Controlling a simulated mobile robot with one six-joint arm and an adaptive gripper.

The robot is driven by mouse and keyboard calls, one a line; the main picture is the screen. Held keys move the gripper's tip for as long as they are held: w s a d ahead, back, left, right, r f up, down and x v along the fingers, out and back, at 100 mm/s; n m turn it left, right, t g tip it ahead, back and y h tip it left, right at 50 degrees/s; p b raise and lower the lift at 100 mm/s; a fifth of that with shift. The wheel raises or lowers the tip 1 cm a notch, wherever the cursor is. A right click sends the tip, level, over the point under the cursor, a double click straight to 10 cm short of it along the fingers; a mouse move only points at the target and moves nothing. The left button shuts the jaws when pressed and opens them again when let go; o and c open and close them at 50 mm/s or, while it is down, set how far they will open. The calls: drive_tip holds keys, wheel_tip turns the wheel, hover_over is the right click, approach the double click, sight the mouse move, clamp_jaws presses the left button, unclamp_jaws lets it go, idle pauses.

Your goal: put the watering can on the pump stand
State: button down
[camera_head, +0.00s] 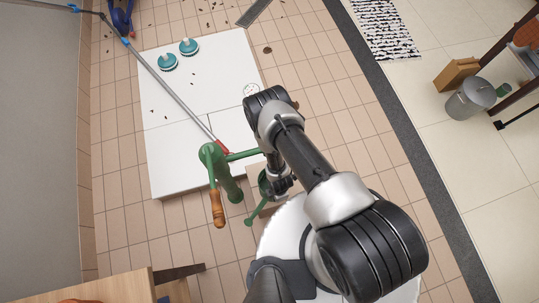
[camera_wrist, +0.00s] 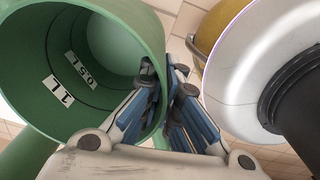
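The green watering can shows large in the wrist view (camera_wrist: 25,75), its open mouth toward the camera, with 1L and 0.5L labels inside. In the head view the can (camera_head: 264,184) is partly hidden by my arm; its spout points down-left. My gripper (camera_wrist: 166,90) has one finger inside the can's rim and one outside, closed on the wall. In the head view my gripper (camera_head: 281,185) is at the can. The green pump (camera_head: 224,178) with a wooden handle stands just left of the can. A beige surface (camera_head: 254,173), perhaps the pump stand, shows between them, mostly hidden.
A low white platform (camera_head: 165,120) lies behind the pump, with two teal round objects (camera_head: 178,54) and a long pole (camera_head: 170,88) across it. A wooden table (camera_head: 110,288) is at lower left. A metal bucket (camera_head: 469,99) stands far right. Tiled floor is open right of the platform.

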drive_tip(key=w+f, duration=0.1)
drive_tip(key=w, duration=0.1)
drive_tip(key=w+a+f+b, duration=0.1)
drive_tip(key=w, duration=0.1)
drive_tip(key=w+a+f+b, duration=0.1)
drive_tip(key=w, duration=0.1)
drive_tip(key=shift+w+f, duration=0.35)
drive_tip(key=shift+f, duration=0.05)
drive_tip(key=shift+w+a+f+b, duration=0.2)
drive_tip(key=shift+w+f+b, duration=0.35)
drive_tip(key=shift+w, duration=0.25)
drive_tip(key=shift+w+a+f+b, duration=0.2)
drive_tip(key=shift+w+f+b, duration=0.35)
drive_tip(key=shift+w, duration=0.2)
drive_tip(key=shift+f, duration=0.1)
drive_tip(key=c, duration=1.8)
unclamp_jaws()
wheel_tip(320, 180, up, 12)
drive_tip(key=p, duration=0.4)
drive_tip(key=shift+p, duration=0.4)
drive_tip(key=shift+s, duration=0.15)
